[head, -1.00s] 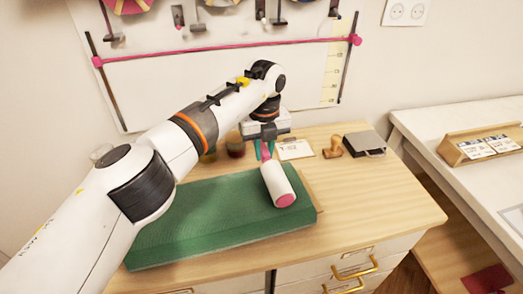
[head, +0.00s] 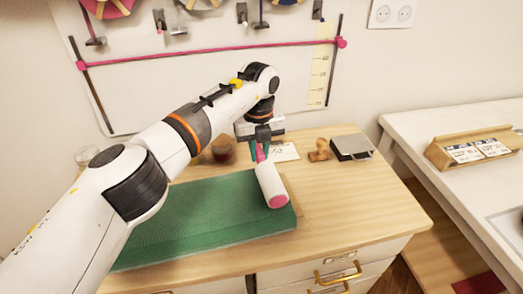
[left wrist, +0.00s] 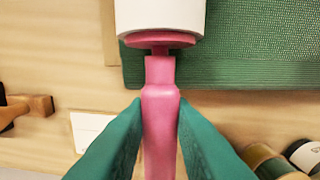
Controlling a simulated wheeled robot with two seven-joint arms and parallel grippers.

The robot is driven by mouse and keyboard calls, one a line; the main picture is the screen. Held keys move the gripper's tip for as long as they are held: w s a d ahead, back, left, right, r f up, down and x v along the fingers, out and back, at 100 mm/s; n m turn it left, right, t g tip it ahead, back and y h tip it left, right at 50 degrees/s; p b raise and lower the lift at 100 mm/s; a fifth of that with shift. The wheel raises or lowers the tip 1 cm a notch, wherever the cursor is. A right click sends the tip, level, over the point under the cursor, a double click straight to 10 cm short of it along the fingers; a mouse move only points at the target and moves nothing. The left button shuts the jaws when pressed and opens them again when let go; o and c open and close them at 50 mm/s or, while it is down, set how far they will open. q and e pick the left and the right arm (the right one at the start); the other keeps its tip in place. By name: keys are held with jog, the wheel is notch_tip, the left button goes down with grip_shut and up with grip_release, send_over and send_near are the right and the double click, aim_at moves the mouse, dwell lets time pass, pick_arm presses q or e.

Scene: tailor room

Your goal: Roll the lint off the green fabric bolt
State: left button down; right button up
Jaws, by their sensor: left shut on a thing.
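The green fabric bolt (head: 190,218) lies flat on the wooden cabinet top in the head view, and part of it shows at the upper right of the left wrist view (left wrist: 250,50). My left gripper (head: 261,146) is shut on the pink handle (left wrist: 160,120) of a lint roller. The white roller head (head: 268,180) with its pink end cap is over the right end of the bolt. I cannot tell whether it touches the cloth. No lint can be made out on the bolt. My right gripper is not in view.
A stamp with a wooden handle (head: 319,150), a dark stamp pad box (head: 351,147) and a white card (head: 284,151) stand behind and right of the bolt. The cabinet top right of the bolt is clear.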

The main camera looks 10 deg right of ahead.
pick_arm(q)
jog(key=shift+a+f, duration=0.1)
jog(key=shift+s+a+p, duration=0.1)
jog(key=shift+a+p, duration=0.25)
jog(key=shift+a, duration=1.25)
jog(key=shift+s+a+p, duration=0.1)
jog(key=shift+a+p, duration=0.35)
jog(key=shift+a, duration=1)
jog(key=shift+s+a, duration=0.15)
jog(key=shift+a, duration=1.35)
